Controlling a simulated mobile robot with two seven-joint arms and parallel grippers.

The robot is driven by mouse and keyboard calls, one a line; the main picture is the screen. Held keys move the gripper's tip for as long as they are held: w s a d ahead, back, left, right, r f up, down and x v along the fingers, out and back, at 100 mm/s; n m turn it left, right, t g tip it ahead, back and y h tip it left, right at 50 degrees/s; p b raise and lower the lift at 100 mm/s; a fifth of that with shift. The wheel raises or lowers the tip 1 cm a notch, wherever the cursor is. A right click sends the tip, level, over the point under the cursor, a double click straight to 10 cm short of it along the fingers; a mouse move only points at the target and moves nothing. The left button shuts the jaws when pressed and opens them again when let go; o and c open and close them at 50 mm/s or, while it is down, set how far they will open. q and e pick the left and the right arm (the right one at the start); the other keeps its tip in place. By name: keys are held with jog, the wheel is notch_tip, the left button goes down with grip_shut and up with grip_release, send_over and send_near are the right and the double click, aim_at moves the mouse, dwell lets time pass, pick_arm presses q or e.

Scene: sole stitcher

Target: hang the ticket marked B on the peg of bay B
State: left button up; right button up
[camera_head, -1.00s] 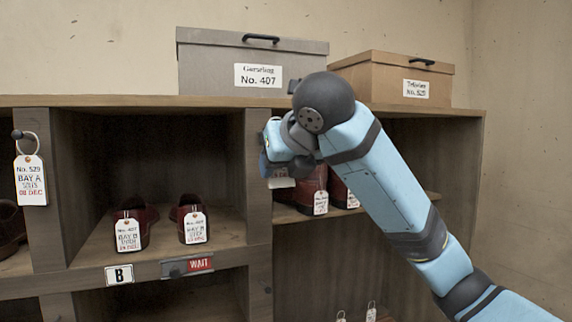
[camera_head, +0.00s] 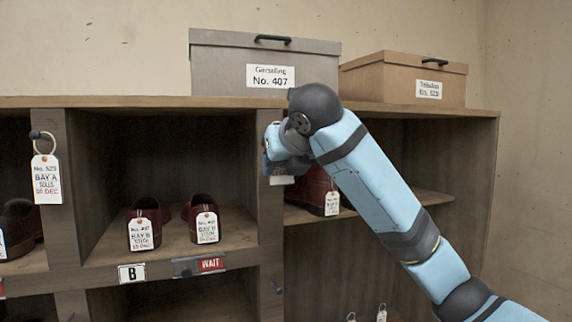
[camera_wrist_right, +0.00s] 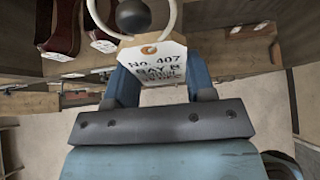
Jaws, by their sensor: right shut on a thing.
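The ticket marked No. 407 BAY B (camera_wrist_right: 160,62) hangs from a pale ring (camera_wrist_right: 172,22) in the right wrist view. In the head view only a white sliver of this ticket (camera_head: 282,180) shows under my right gripper (camera_head: 274,152). That gripper is shut on the ticket, with its blue fingers (camera_wrist_right: 160,88) behind it, at the post right of bay B. A dark round peg knob (camera_wrist_right: 133,15) shows inside the ring's outline; I cannot tell whether the ring is over it. The arm hides this peg in the head view. My left gripper is not in view.
Bay B (camera_head: 131,273) holds two tagged dark red shoes (camera_head: 148,212). A BAY A ticket (camera_head: 46,179) hangs on the left post's peg (camera_head: 38,135). A WAIT plate (camera_head: 198,265) is on the shelf edge. Grey (camera_head: 220,70) and tan (camera_head: 375,82) boxes stand on top.

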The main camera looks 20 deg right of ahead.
jog(key=shift+w, duration=0.55)
jog(key=shift+x, duration=0.8)
jog(key=o, duration=1)
